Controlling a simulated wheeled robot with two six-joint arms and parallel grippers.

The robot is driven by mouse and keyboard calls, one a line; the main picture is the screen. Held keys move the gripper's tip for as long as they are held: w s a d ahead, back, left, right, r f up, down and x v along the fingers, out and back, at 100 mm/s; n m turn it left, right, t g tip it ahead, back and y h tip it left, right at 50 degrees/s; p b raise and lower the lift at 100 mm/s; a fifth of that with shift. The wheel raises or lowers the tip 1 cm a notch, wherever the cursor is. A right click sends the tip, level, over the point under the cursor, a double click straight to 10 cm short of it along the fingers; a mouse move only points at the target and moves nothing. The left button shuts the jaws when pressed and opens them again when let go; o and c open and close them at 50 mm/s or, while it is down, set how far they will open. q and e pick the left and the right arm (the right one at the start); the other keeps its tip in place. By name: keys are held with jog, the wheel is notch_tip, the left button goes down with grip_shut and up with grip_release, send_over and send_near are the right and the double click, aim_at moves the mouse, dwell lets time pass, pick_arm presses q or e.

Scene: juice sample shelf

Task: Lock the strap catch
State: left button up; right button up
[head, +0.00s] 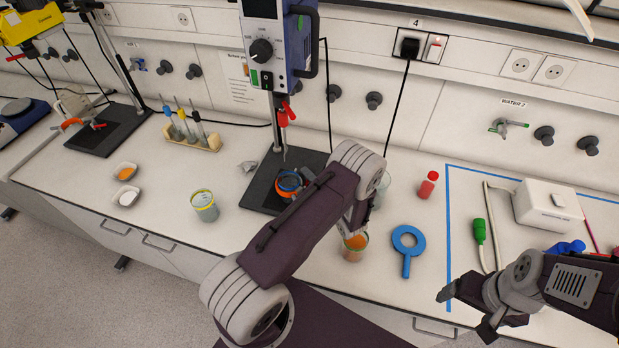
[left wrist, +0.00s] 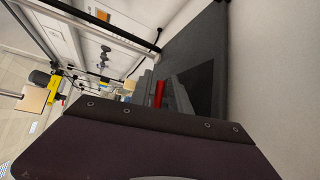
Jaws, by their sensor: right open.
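The overhead stirrer (head: 268,45) hangs on a stand over a dark base plate (head: 262,190). An orange and blue strap ring (head: 289,183) sits low on that stand, partly covered by my left arm; its catch cannot be made out. My left arm reaches across the middle of the bench, and its fingertips are hidden in the head view. The left wrist view shows a red part (left wrist: 159,93) close ahead among grey parts, beside a dark surface; I cannot tell whether the jaws are closed. My right gripper (head: 466,309) is open and empty at the front right, away from the stirrer.
A beaker of orange liquid (head: 354,247) stands close to my left arm. A white box (head: 547,206) and green-handled tool (head: 480,232) lie right, inside blue tape (head: 448,220).

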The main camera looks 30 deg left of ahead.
pick_arm(q)
jog(key=b+v, duration=0.1)
jog(key=v, duration=0.7)
jog(key=shift+f, duration=0.1)
jog(key=shift+s+d, duration=0.3)
jog(key=shift+d, duration=0.1)
